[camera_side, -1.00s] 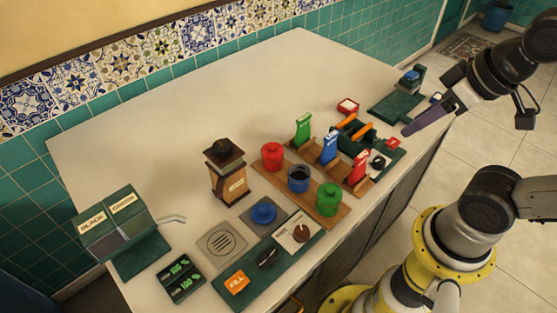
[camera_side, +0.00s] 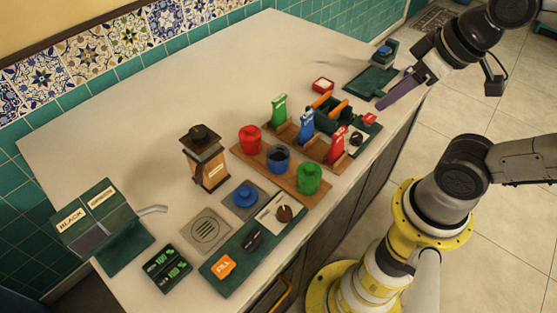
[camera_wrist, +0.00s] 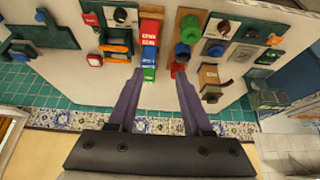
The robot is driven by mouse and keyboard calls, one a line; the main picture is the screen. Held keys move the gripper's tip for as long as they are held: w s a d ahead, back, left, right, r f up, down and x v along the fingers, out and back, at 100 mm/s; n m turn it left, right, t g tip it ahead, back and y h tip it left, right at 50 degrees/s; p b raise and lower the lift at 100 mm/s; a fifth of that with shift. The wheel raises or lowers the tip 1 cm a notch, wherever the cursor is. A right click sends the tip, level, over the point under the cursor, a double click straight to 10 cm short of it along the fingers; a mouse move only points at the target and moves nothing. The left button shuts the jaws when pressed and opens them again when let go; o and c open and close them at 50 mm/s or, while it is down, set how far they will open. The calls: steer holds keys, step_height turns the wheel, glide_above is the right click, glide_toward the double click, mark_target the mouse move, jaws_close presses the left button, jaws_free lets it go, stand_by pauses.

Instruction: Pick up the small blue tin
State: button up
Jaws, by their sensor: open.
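The small blue tin (camera_side: 278,158) stands upright on a wooden board between a red tin (camera_side: 250,139) and a green tin (camera_side: 308,178). Its top looks dark and open. In the wrist view the blue tin (camera_wrist: 183,53) is near the right fingertip in the picture. My gripper (camera_side: 385,102) has long purple fingers and hangs near the counter's right edge, well apart from the tin. In the wrist view my gripper (camera_wrist: 159,73) is open, with nothing held between its fingers. A blue knobbed piece (camera_side: 245,197) sits on a grey plate in front of the board.
Green, blue and red packets (camera_side: 306,125) stand in a rack behind the tins. A dark green panel (camera_side: 240,262) lies along the front edge. The back left of the counter (camera_side: 130,130) is clear.

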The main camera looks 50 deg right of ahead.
steer(key=shift+o, duration=0.2)
steer(key=o, duration=0.8)
steer(key=shift+c, duration=0.2)
